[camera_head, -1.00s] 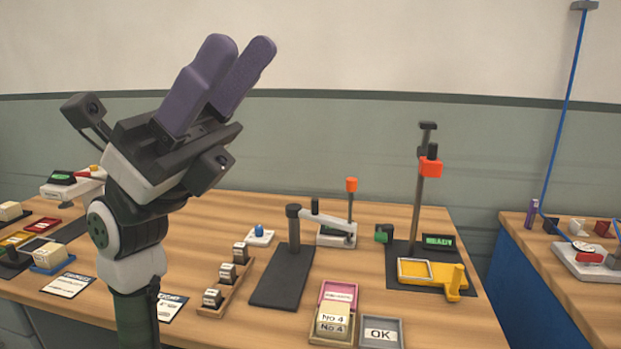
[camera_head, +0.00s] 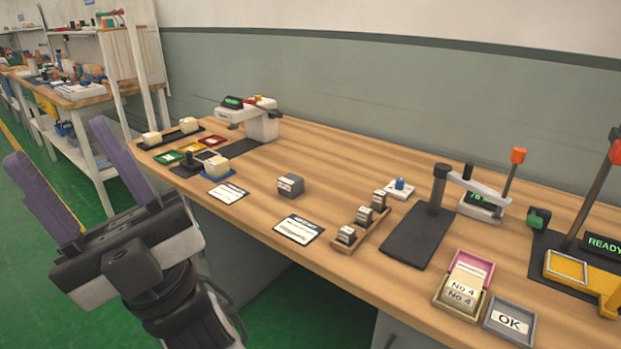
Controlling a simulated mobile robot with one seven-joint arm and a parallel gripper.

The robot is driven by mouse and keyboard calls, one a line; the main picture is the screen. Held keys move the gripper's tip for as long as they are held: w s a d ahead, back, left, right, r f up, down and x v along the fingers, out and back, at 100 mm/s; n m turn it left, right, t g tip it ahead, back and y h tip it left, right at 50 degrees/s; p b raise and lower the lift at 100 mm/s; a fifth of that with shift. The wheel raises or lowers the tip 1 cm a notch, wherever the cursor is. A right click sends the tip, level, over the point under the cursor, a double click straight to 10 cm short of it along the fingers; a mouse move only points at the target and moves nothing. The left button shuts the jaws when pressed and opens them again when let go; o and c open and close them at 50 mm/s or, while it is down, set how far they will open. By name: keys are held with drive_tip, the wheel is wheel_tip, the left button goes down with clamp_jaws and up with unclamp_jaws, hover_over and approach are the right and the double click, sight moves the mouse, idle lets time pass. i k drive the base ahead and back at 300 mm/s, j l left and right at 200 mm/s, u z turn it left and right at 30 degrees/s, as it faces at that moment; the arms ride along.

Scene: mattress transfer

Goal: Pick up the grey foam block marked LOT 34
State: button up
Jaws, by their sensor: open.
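A small grey block (camera_head: 291,185) sits alone on the wooden table (camera_head: 330,165), left of the middle. It has a pale marking on its front, too small to read, so I cannot tell whether it says LOT 34. My gripper (camera_head: 58,160) is at the left of the view, in front of the table's left end. Its two purple fingers point up and are spread apart with nothing between them. It is well apart from the grey block.
White cards (camera_head: 299,229) lie in front of the block. A wooden rack (camera_head: 358,238) of small blocks stands to its right, and a blue tray (camera_head: 217,175) with a cream block to its left. The wood around the block is clear. Shelving (camera_head: 130,70) stands beyond the left end.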

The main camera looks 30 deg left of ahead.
sight(290, 185)
drive_tip(key=i+j+u, duration=0.15)
drive_tip(key=i+j, duration=0.2)
drive_tip(key=i, duration=0.15)
drive_tip(key=i+j+u, duration=0.15)
drive_tip(key=i, duration=0.4)
drive_tip(key=j, duration=0.1)
